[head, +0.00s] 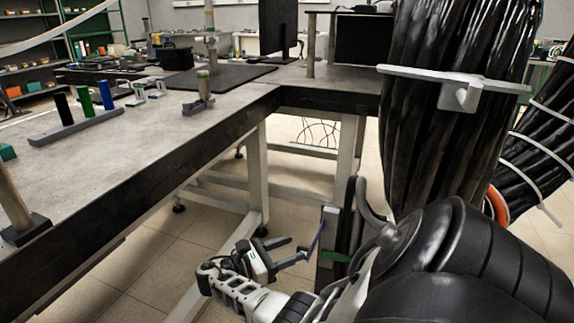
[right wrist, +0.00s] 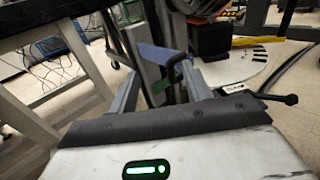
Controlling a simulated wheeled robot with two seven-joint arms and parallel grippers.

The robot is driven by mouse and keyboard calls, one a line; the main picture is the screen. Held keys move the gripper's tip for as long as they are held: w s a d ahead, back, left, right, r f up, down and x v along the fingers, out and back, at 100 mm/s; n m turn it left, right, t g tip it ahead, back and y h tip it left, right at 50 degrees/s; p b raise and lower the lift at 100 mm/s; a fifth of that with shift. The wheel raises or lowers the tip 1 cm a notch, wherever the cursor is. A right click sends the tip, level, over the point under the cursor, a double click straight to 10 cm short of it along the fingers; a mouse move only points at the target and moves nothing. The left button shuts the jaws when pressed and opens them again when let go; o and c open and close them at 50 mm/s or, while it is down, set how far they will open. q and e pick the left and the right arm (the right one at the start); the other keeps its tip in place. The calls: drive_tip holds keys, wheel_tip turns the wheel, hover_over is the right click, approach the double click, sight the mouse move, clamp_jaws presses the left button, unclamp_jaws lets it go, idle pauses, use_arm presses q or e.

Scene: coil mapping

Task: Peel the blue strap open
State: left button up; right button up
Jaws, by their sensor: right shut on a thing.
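The blue strap (head: 317,237) shows as a thin blue strip beside a dark upright panel, low in the middle of the head view. My right gripper (head: 299,249) reaches it from the left, its fingertips at the strap's lower end. In the right wrist view the blue strap (right wrist: 152,57) is a wider flap between and beyond the fingertips of the right gripper (right wrist: 161,72). The gripper is shut on the strap; the exact contact is hard to see. A green strap (head: 336,256) lies just below and right of the blue one. My left gripper is not in view.
A grey workbench (head: 225,120) runs along the left, with black, green and blue cylinders on a grey holder (head: 75,128). A thick black cable bundle (head: 440,140) with a white tie hangs at the right. Bench legs (head: 253,170) stand behind the gripper; open tiled floor lies around.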

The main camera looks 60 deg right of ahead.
drive_tip(key=shift+d+r, duration=0.15)
drive_tip(key=shift+d, duration=0.45)
use_arm(q)
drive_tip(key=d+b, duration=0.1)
drive_tip(key=b, duration=0.1)
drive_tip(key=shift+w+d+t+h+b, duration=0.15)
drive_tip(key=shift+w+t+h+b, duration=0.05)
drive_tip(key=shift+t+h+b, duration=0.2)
use_arm(e)
drive_tip(key=v, duration=1.7)
drive_tip(key=shift+s+a, duration=0.15)
drive_tip(key=shift+s, duration=0.05)
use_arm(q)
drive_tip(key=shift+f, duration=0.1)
